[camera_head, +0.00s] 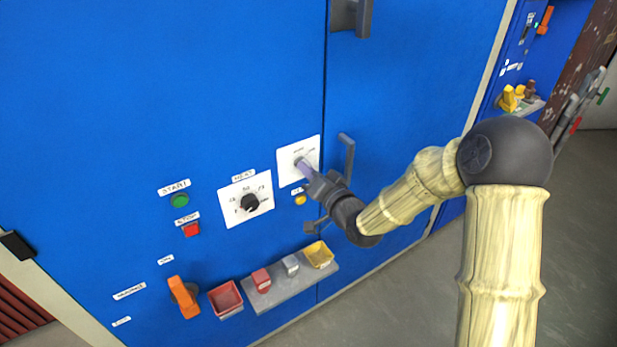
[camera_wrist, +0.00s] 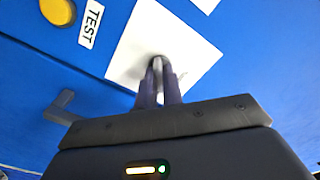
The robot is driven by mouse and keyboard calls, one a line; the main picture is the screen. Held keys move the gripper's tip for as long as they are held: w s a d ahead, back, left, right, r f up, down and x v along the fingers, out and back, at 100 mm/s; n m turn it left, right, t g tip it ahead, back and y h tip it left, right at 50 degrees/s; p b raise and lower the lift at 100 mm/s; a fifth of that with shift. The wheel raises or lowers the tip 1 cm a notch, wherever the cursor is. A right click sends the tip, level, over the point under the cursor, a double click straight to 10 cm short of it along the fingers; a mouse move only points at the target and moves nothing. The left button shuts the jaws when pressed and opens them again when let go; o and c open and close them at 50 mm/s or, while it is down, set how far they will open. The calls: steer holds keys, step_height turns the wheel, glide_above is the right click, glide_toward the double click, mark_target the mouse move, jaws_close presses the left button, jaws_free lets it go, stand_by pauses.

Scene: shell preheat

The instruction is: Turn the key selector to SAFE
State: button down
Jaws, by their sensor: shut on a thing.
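The key selector sits on a white square plate (camera_head: 288,171) on the blue cabinet front, right of the HEAT dial. Only a small grey part of the key (camera_wrist: 158,63) shows in the wrist view, between the fingertips. My gripper (camera_head: 301,164) reaches the plate from the lower right and is shut on the key. In the wrist view my gripper (camera_wrist: 160,75) also shows closed around it. The fingers hide most of the selector, and I cannot read which position the key points to.
The HEAT dial (camera_head: 249,202), green START button (camera_head: 180,200) and red STOP button (camera_head: 191,230) lie left. A yellow TEST button (camera_wrist: 58,11) sits close to the plate. A door handle (camera_head: 347,158) stands just right of my gripper. A shelf (camera_head: 290,288) juts out below.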

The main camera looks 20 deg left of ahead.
steer(key=n+b, duration=0.8)
steer(key=b, duration=0.1)
steer(key=shift+f+n, duration=0.2)
steer(key=shift+n, duration=0.1)
steer(key=c, duration=1.5)
jaws_free()
steer(key=shift+r, duration=0.1)
steer(key=shift+c, duration=0.2)
